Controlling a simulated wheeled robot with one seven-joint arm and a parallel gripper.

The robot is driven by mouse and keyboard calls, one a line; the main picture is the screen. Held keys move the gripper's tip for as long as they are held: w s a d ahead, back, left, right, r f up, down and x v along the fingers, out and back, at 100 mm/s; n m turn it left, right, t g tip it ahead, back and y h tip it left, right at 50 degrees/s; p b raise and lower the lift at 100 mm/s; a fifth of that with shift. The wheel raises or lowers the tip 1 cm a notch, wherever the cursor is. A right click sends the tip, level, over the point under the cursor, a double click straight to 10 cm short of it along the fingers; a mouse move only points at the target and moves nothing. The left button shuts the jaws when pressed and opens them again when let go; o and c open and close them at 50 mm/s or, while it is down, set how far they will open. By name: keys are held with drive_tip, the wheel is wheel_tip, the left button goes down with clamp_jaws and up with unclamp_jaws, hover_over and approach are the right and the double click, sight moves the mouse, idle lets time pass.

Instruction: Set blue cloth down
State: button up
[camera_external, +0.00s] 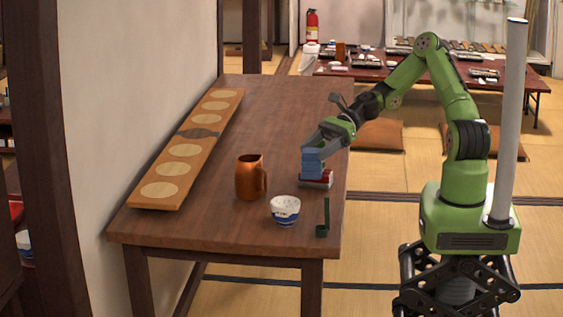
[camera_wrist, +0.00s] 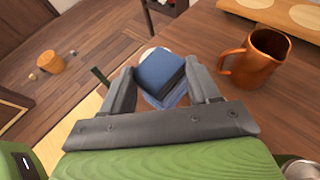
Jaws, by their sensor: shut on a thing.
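The blue cloth (camera_external: 312,163) is a folded, blocky stack near the right edge of the wooden table (camera_external: 225,225). My gripper (camera_external: 314,150) points down and is shut on it. In the wrist view the cloth (camera_wrist: 160,70) sits between the two grey fingers of my gripper (camera_wrist: 166,83). In the external view, a red and grey item (camera_external: 318,181) shows right below the cloth. I cannot tell whether the cloth touches it.
A copper mug (camera_external: 249,178) stands left of the cloth, and a blue-and-white bowl (camera_external: 285,209) stands in front. A dark green upright piece (camera_external: 325,218) is near the table's right edge. A long board with pale discs (camera_external: 173,172) lies along the wall. The table's middle is clear.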

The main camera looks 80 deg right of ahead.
drive_tip(key=f+b, duration=0.1)
drive_tip(key=f, duration=0.2)
drive_tip(key=s+f+b, duration=0.1)
drive_tip(key=f+b, duration=0.1)
drive_tip(key=f, duration=0.1)
drive_tip(key=s+d+f+b, duration=0.1)
drive_tip(key=f, duration=0.2)
drive_tip(key=shift+s+f+b, duration=0.1)
drive_tip(key=shift+f+b, duration=0.25)
drive_tip(key=shift+b, duration=0.05)
drive_tip(key=shift+h, duration=0.3)
drive_tip(key=shift+a, duration=0.1)
drive_tip(key=o, duration=1)
drive_tip(key=shift+o, duration=0.2)
